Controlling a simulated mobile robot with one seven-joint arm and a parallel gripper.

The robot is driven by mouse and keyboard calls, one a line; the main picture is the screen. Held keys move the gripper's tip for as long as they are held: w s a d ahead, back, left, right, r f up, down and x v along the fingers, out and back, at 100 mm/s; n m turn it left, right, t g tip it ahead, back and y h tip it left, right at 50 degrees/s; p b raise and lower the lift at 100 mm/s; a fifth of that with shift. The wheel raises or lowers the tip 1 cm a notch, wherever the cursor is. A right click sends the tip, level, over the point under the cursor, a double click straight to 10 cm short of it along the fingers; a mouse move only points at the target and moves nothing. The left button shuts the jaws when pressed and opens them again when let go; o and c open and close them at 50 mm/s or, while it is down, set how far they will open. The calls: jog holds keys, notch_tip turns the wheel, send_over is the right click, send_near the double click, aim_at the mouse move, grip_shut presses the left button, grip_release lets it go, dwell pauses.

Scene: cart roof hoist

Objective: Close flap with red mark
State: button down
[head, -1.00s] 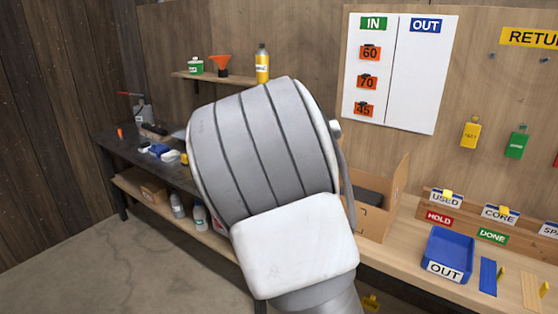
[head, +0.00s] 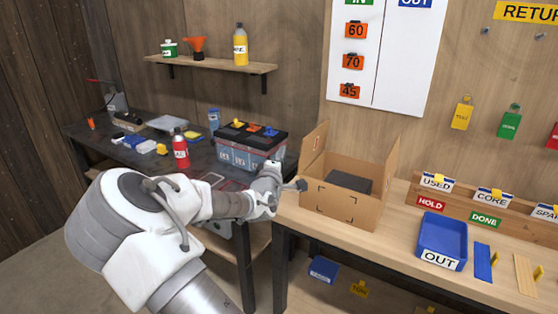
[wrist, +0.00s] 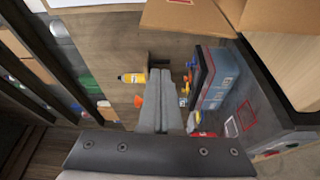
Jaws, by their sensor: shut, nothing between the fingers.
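The cardboard box (head: 340,207) stands open on the wooden bench, with a dark grey block inside. Its left flap (head: 314,145) and right flap (head: 389,158) stand up. In the wrist view a flap (wrist: 195,18) is at the top right and bears a red mark (wrist: 180,2), cut by the frame edge. No red mark shows on the box in the head view. My gripper (head: 272,169) is just left of the box, beside the left flap. Its fingers (wrist: 161,82) are shut and empty, with the flap apart from them in the wrist view.
A battery (head: 249,150) stands on the dark bench behind my gripper, with a red bottle (head: 181,152) left of it. A shelf (head: 215,64) hangs above. A blue OUT tray (head: 442,241) lies right of the box. The wooden bench between them is partly clear.

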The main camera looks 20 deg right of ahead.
jog(key=d, duration=0.2)
jog(key=w+d, duration=0.1)
jog(key=d, duration=0.2)
jog(key=shift+d+f, duration=0.1)
jog(key=shift+f, duration=0.05)
dwell(0.5)
